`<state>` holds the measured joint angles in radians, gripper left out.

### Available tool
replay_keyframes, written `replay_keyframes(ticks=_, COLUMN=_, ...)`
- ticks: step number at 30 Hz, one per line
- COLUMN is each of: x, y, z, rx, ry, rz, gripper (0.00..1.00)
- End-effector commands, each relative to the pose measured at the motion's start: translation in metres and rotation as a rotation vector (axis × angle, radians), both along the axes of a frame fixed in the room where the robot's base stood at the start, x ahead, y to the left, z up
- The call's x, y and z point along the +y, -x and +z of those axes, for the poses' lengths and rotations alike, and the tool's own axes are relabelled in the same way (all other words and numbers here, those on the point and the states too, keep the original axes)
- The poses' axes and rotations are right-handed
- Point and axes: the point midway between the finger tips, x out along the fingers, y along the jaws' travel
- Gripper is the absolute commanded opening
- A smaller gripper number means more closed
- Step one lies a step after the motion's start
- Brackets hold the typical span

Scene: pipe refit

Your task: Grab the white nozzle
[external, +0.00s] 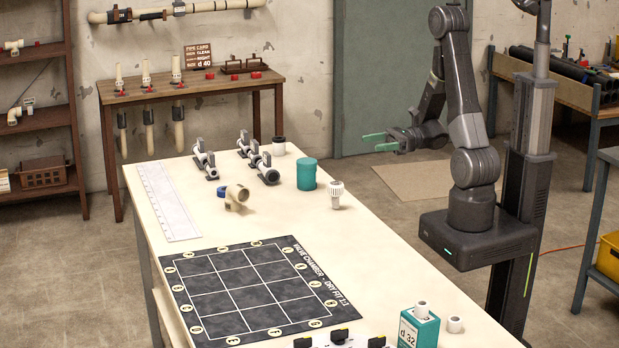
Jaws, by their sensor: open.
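A white piece with a wider ribbed top and a narrower lower part, which looks like the white nozzle (336,194), stands upright on the cream table near its right edge. My gripper (379,142) has green fingertips and points left. It is open and empty, in the air above and to the right of the nozzle, apart from it. Nothing hides the nozzle in this view.
A teal cylinder (307,174) stands just left of the nozzle. A dark gridded mat (255,290) and teal "d 32" block (418,328) lie nearer the camera.

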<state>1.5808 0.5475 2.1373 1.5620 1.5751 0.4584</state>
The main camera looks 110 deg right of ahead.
Motion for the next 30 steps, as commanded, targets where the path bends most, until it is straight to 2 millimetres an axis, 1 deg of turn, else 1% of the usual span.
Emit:
replay_keyframes(ticks=1, x=0.0, y=0.0, z=-0.013, rx=0.0, ry=-0.012, rz=0.0, gripper=0.69)
replay_keyframes(ticks=9, x=0.001, y=0.0, z=-0.073, rx=0.0, ry=-0.011, rz=0.001, gripper=0.69)
replay_keyframes(ticks=12, x=0.0, y=0.0, z=-0.093, rx=0.0, ry=-0.008, rz=0.001, gripper=0.69)
replay_keyframes(ticks=15, x=0.0, y=0.0, z=-0.109, rx=0.0, ry=-0.005, rz=0.001, gripper=0.69)
replay_keyframes(ticks=18, x=0.0, y=0.0, z=-0.121, rx=0.0, ry=-0.002, rz=0.001, gripper=0.69)
replay_keyframes(ticks=23, x=0.001, y=-0.003, z=-0.127, rx=0.0, ry=0.001, rz=0.002, gripper=0.69)
replay_keyframes(ticks=26, x=0.001, y=-0.011, z=-0.127, rx=0.0, ry=0.002, rz=0.004, gripper=0.69)
replay_keyframes(ticks=30, x=0.002, y=-0.03, z=-0.126, rx=0.0, ry=0.002, rz=0.006, gripper=0.69)
